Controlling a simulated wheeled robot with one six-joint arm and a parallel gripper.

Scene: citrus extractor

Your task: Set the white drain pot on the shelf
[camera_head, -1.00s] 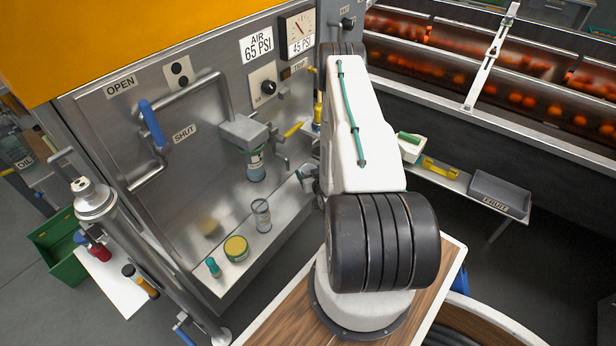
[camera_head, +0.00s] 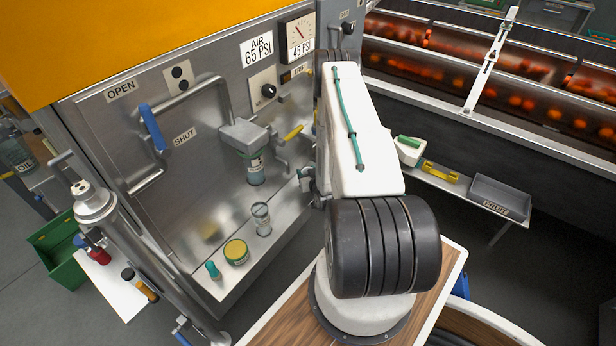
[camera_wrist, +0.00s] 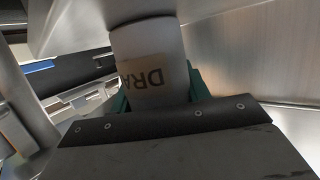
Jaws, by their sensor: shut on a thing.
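The white drain pot (camera_wrist: 150,48) is a pale cylinder with a tan label on which the letters "DRA" can be read, upside down in the wrist view. My gripper (camera_wrist: 155,98) is shut on it, with green fingers on either side. The pot's far end runs up against a pale surface at the top of that view; I cannot tell whether they touch. In the head view my arm hides most of the gripper and the pot. The metal shelf (camera_head: 222,288) runs along the foot of the steel panel, left of my arm.
A labelled jar (camera_head: 254,168) hangs under a grey bracket (camera_head: 245,135). Upright pipework (camera_head: 97,203) stands at the left. Shelf space behind the glass looks clear.

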